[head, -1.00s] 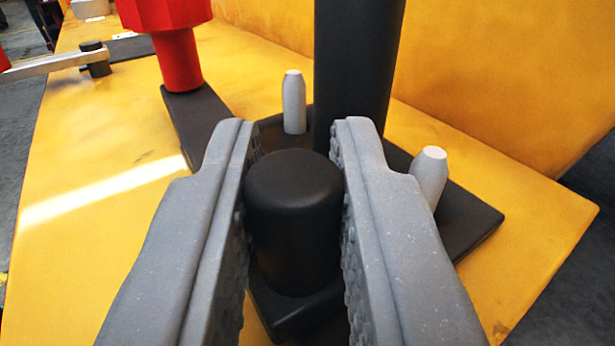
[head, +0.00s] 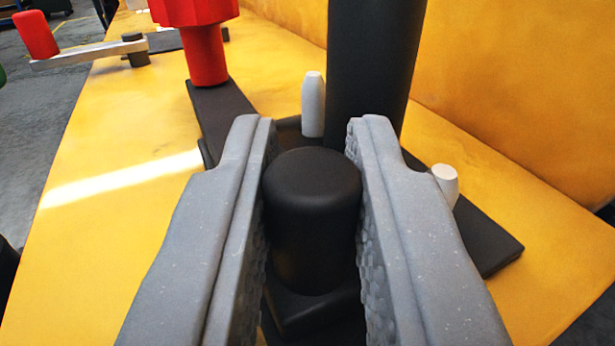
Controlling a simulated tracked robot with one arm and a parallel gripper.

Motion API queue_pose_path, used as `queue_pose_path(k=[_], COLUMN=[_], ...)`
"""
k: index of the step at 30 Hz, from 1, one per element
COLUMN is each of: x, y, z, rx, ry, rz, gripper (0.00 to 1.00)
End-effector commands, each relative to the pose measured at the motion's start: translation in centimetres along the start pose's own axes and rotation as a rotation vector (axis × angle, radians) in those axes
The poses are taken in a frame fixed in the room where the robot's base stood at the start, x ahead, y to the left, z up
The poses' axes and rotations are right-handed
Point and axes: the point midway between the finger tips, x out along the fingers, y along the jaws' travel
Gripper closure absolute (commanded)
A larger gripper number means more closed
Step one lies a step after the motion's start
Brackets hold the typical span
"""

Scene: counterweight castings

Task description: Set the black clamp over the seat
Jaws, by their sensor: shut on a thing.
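My gripper (head: 310,125) is shut on the black clamp (head: 312,215) by its upright, round-topped black knob. The clamp's lower part shows dimly below the knob, between the fingers. The seat appears to be the black plate (head: 490,245) just beyond, on the yellow surface, with a thick black post (head: 375,70) rising from it. Two pale pins stand there, a left one (head: 313,105) and a right one (head: 446,182). The right finger partly hides the right pin. I cannot tell whether the clamp touches the plate.
A red knob (head: 205,50) stands on a black bar (head: 220,110) left of the post. A metal lever (head: 90,55) with a red handle (head: 36,35) lies farther left. A yellow wall (head: 510,80) rises behind. The yellow surface (head: 110,220) at left is clear.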

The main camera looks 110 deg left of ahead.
Motion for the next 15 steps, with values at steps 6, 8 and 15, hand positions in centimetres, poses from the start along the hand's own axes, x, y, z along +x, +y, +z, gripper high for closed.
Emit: queue_pose_path(k=[6, 8, 15], x=[0.03, 0.10, 0.34], y=[0.28, 0.29, 0.31], z=[-0.07, -0.07, -0.07], rx=[-0.003, -0.003, -0.003], ry=[-0.004, -0.003, -0.002], rz=[0.005, 0.003, -0.002], gripper=[0.68, 0.62, 0.62])
